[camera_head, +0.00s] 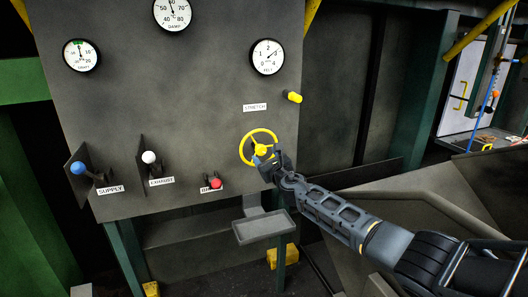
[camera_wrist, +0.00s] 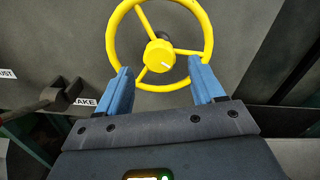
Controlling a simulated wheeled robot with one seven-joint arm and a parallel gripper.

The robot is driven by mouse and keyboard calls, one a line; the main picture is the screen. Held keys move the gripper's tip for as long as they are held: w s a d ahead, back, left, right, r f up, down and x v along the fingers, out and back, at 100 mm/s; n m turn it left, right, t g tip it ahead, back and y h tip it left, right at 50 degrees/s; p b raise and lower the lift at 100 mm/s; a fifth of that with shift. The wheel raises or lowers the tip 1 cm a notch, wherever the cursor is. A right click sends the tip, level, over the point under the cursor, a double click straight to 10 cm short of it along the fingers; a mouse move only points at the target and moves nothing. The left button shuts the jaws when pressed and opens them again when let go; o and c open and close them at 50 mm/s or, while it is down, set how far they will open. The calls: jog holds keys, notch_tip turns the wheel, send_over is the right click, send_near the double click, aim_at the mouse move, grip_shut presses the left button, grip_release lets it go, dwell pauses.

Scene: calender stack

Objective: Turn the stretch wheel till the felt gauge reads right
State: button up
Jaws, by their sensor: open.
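The yellow stretch wheel (camera_head: 247,147) is mounted on the dark panel below the label STRETCH (camera_head: 255,107). In the wrist view the wheel (camera_wrist: 206,30) shows a ring, spokes and a hub (camera_wrist: 159,56) with a white mark. My gripper (camera_head: 262,156) is at the wheel's lower right in the head view. In the wrist view my gripper (camera_wrist: 163,82) has its two blue fingers apart, either side of the wheel's lower rim. Whether they touch it I cannot tell. The felt gauge (camera_head: 267,57) is a round white dial at the upper right; its needle points to the upper right, near 3.
Levers with a blue knob (camera_head: 78,168), a white knob (camera_head: 149,157) and a red knob (camera_head: 215,183) stand left of the wheel. A yellow knob (camera_head: 294,97) sticks out above right. A grey tray (camera_head: 263,227) hangs below. Two other dials (camera_head: 81,56) (camera_head: 172,14) are at upper left.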

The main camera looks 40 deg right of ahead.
jog(key=p+v, duration=0.1)
jog(key=v, duration=0.4)
jog(key=shift+s, duration=0.1)
dwell(0.4)
